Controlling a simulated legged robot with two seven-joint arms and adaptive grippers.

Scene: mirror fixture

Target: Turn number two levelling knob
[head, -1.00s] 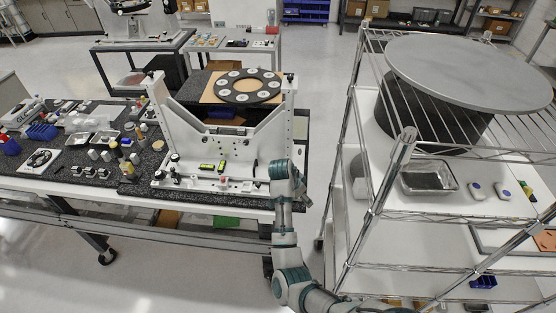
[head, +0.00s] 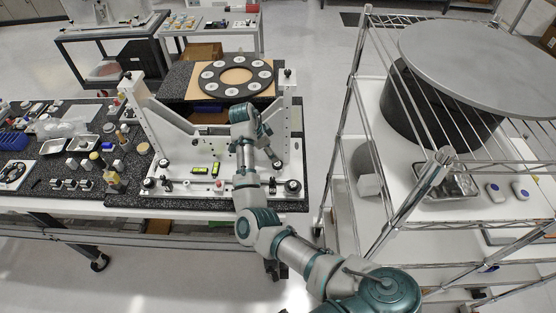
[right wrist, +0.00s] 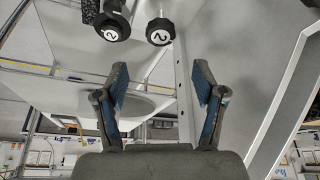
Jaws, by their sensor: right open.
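The white fixture (head: 222,175) stands on the dark bench top, with black knobs along its base. In the head view, one knob (head: 292,186) is at the right front corner and another (head: 277,163) is close to my gripper. Their numbers are too small to read there. The right wrist view shows two black knobs marked "2", a left one (right wrist: 112,27) and a right one (right wrist: 160,32). My right gripper (right wrist: 162,78) is open and empty, with both knobs beyond its fingertips, apart from them. In the head view, my right gripper (head: 268,147) hangs over the fixture's right side. My left gripper is out of view.
A black ring with white discs (head: 236,76) lies behind the fixture. Yellow-green levels (head: 199,170) sit on its base. A wire shelf (head: 345,110) with a large grey round plate (head: 480,65) stands to the right. Small bottles and parts crowd the bench at left.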

